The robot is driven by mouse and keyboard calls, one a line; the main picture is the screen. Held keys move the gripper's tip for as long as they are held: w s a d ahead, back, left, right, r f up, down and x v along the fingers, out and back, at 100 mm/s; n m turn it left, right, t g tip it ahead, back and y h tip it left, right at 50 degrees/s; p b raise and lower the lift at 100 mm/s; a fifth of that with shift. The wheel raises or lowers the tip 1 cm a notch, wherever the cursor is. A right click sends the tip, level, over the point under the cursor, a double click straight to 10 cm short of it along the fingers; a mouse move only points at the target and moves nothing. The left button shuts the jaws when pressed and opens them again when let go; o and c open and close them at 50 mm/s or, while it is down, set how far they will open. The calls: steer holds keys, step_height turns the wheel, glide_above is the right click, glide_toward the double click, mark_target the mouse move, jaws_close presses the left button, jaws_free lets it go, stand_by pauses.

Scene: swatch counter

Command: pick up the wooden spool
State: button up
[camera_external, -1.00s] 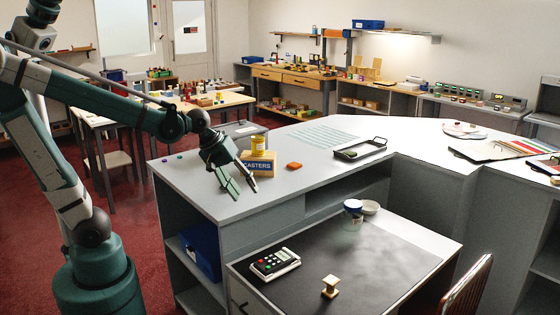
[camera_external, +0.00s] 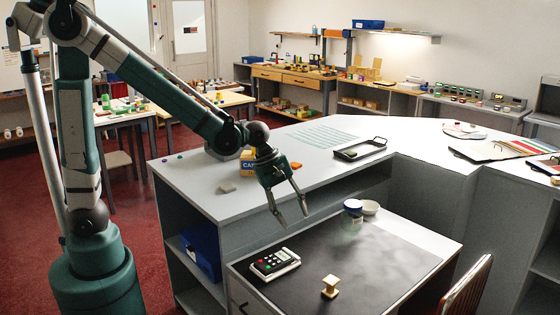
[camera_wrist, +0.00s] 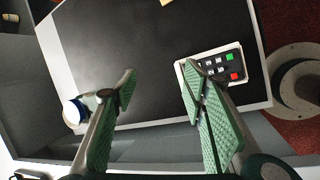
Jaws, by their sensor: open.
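The wooden spool (camera_external: 330,286) is pale, with a wide top and base, and stands upright on the dark mat of the lower desk (camera_external: 375,262) in the external view. A pale bit at the top edge of the wrist view (camera_wrist: 165,2) looks like part of it. My gripper (camera_external: 294,220) is open and empty, its fingers pointing down, above the far part of the lower desk. In the external view it is up and to the left of the spool, clear of it. The wrist view also shows my gripper (camera_wrist: 160,75) with nothing between the fingers.
A keypad (camera_external: 275,263) lies left of the spool. A blue-lidded jar (camera_external: 353,208) and a white bowl (camera_external: 370,207) stand at the desk's far edge. The higher grey counter (camera_external: 220,207) borders the desk. A chair (camera_external: 470,287) stands at the right.

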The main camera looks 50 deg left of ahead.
mark_target(330, 279)
steer(key=d+f+n+g+p, duration=0.1)
steer(key=d+f, duration=0.3)
steer(key=d, duration=0.4)
steer(key=s+d+f+n+g+p, duration=0.1)
steer(key=d+f+n, duration=0.3)
steer(key=d, duration=0.5)
steer(key=shift+s+d+f+h+p, duration=0.15)
steer(key=shift+s+f+h+p, duration=0.15)
steer(key=shift+f+p, duration=0.25)
steer(key=shift+x, duration=1.2)
steer(key=shift+d+f, duration=0.1)
steer(key=shift+b+x, duration=0.85)
steer(key=shift+x, duration=1.65)
